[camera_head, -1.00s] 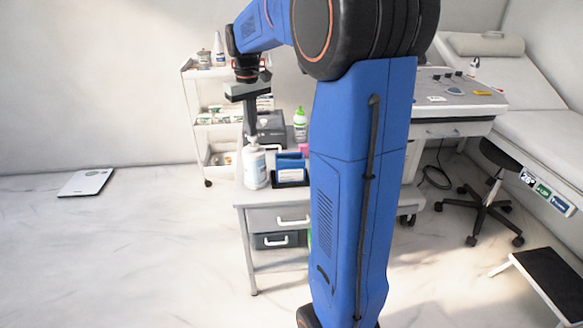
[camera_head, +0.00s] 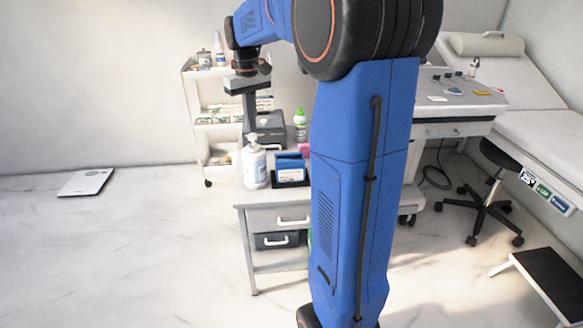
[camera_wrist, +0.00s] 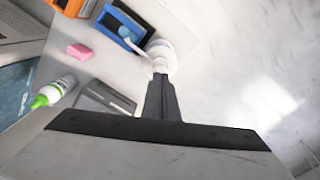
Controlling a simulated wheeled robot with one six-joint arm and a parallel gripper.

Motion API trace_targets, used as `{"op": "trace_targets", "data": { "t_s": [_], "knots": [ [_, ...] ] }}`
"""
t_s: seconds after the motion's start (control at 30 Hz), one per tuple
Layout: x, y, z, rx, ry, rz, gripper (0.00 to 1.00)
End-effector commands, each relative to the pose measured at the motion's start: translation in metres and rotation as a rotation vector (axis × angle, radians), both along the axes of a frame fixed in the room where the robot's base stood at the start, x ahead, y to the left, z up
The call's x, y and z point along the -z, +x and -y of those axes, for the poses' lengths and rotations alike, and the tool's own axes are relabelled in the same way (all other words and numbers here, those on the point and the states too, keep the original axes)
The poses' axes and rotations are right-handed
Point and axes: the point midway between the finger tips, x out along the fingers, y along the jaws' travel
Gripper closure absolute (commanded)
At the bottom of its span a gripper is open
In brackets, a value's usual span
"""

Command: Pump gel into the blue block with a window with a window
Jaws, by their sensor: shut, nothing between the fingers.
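A white pump bottle (camera_head: 254,168) stands upright at the left front of the small table. The blue block with a window (camera_head: 291,168) is just right of it. In the wrist view, the pump bottle (camera_wrist: 178,48) is beyond my fingers, and its spout reaches over the blue block (camera_wrist: 112,22). My gripper (camera_head: 250,130) is shut and empty, pointing down, with its tips at or just above the pump head. The wrist view shows my gripper (camera_wrist: 160,78) lined up with the pump top; I cannot tell whether they touch.
A green-capped bottle (camera_head: 300,125), a pink block (camera_head: 304,148) and a dark grey device (camera_head: 268,127) stand on the table behind. An orange block (camera_wrist: 72,6) shows in the wrist view. A white trolley (camera_head: 190,95) is behind. The floor at left is clear except for a scale (camera_head: 86,182).

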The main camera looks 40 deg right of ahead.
Motion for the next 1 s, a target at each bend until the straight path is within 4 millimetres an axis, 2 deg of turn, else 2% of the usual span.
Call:
{"op": "trace_targets", "data": {
  "t_s": [0.6, 1.0],
  "knots": [
    [-0.05, 0.0, 0.0, 0.0, 0.0, 0.002, 1.0],
    [-0.056, 0.0, 0.0, 0.0, 0.0, 0.0, 1.0]
  ]
}}
